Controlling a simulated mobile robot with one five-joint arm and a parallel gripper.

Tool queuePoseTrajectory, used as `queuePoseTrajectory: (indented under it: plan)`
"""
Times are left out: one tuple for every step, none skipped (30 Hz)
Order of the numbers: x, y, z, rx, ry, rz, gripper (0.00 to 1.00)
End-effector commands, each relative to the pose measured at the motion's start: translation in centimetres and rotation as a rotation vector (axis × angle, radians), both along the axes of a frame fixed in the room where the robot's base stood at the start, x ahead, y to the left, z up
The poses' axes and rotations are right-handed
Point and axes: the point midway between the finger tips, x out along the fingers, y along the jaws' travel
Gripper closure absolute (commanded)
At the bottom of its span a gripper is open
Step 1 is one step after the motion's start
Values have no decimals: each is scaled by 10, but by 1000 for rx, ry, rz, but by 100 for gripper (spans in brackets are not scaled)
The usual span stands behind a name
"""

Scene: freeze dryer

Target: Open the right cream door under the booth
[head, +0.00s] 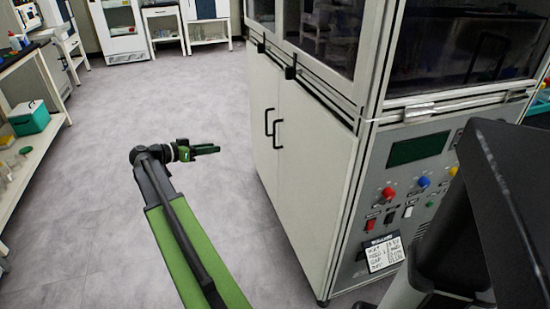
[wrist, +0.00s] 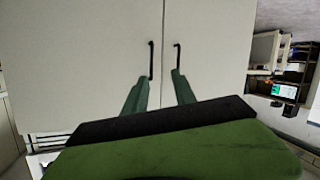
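The right cream door (head: 312,185) is shut under the booth in the head view, with a black bar handle (head: 278,133) near its left edge. The left cream door (head: 261,105) beside it is also shut and has a matching handle (head: 267,122). My gripper (head: 218,149) is in front of the doors, apart from them, pointing toward the handles. In the wrist view, which looks upside down, my gripper (wrist: 160,77) has its two green fingers spread with nothing between them. The right door (wrist: 80,65) is on the left there, its handle (wrist: 151,60) near the left fingertip.
The booth's control panel (head: 412,185) with coloured buttons is right of the doors. Black rails and dark glass (head: 325,35) are above them. The grey floor (head: 110,190) left of the cabinet is clear. A bench with a green box (head: 28,118) stands at far left.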

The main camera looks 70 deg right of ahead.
Motion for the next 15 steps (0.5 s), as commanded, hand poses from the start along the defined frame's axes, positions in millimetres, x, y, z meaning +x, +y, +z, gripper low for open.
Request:
queuePoseTrajectory:
  plan:
    - [-15, -28, -24, -93, -14, -53, 67]
    - [-23, -39, -23, -148, -23, -77, 67]
    - [-34, -52, -21, -211, -32, -103, 67]
    - [-40, -60, -19, -251, -37, -118, 67]
    - [-46, -66, -17, -286, -42, -131, 67]
    - [-51, -72, -14, -323, -45, -142, 67]
    - [-55, -75, -11, -345, -48, -149, 67]
    - [-57, -78, -10, -359, -50, -153, 67]
    - [-59, -80, -7, -372, -51, -156, 67]
    - [-60, -80, -5, -379, -53, -157, 67]
    - [-60, -80, -4, -382, -53, -157, 67]
    - [-60, -80, -3, -382, -53, -157, 67]
    - [-61, -81, -2, -382, -53, -157, 67]
    - [-62, -82, -2, -381, -53, -159, 67]
    - [-64, -85, -2, -380, -53, -159, 67]
